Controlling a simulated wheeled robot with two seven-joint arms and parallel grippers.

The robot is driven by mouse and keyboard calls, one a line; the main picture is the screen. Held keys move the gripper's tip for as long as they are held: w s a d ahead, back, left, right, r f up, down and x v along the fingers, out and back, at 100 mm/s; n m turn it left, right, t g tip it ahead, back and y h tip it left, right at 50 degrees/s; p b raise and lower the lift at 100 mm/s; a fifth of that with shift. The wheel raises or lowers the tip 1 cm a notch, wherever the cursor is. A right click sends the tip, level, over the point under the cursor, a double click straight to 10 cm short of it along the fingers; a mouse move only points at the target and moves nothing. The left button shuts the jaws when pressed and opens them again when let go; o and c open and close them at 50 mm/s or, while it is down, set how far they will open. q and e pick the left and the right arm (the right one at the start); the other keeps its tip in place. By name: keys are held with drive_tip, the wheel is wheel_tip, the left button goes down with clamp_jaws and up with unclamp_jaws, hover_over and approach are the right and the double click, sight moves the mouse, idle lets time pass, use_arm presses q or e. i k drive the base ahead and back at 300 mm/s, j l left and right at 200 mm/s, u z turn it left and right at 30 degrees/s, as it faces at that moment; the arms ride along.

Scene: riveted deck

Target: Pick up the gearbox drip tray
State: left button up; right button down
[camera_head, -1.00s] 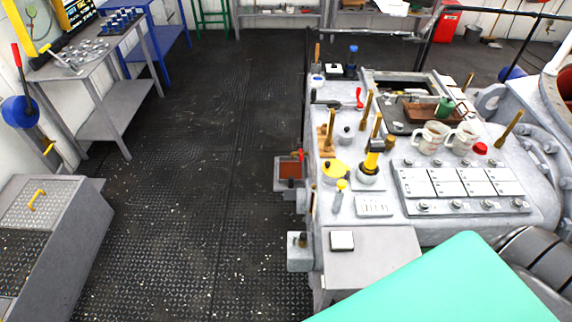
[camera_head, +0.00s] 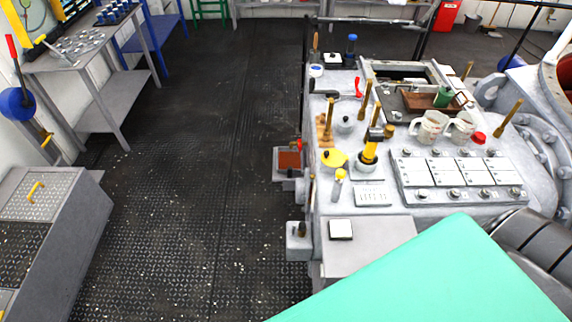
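A shallow brown tray (camera_head: 419,101) lies near the back of the grey machine top, by a rectangular opening. A green object (camera_head: 443,97) sits in or on it. A smaller reddish-brown tray-like box (camera_head: 289,160) is on the machine's left side, lower than the top. I cannot tell for certain which of these is the gearbox drip tray. Neither of my grippers shows in the head view.
Mugs (camera_head: 430,127), brass-coloured levers and a yellow-handled tool (camera_head: 372,146) crowd the machine top. A grey workbench (camera_head: 70,63) stands at the far left, and a grey chest (camera_head: 60,225) is below it. The dark riveted floor between is clear.

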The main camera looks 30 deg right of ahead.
sight(288, 161)
drive_tip(key=i+j+u, duration=0.1)
drive_tip(key=j, duration=0.2)
drive_tip(key=i+j, duration=0.15)
drive_tip(key=j, duration=0.15)
drive_tip(key=i+j+u, duration=0.15)
drive_tip(key=j, duration=0.2)
drive_tip(key=i+j+z, duration=0.1)
drive_tip(key=i+z, duration=0.25)
drive_tip(key=i, duration=0.2)
drive_tip(key=i+j+z, duration=0.35)
drive_tip(key=i, duration=0.15)
drive_tip(key=i+j+z, duration=0.35)
drive_tip(key=i+l, duration=0.05)
drive_tip(key=i, duration=0.1)
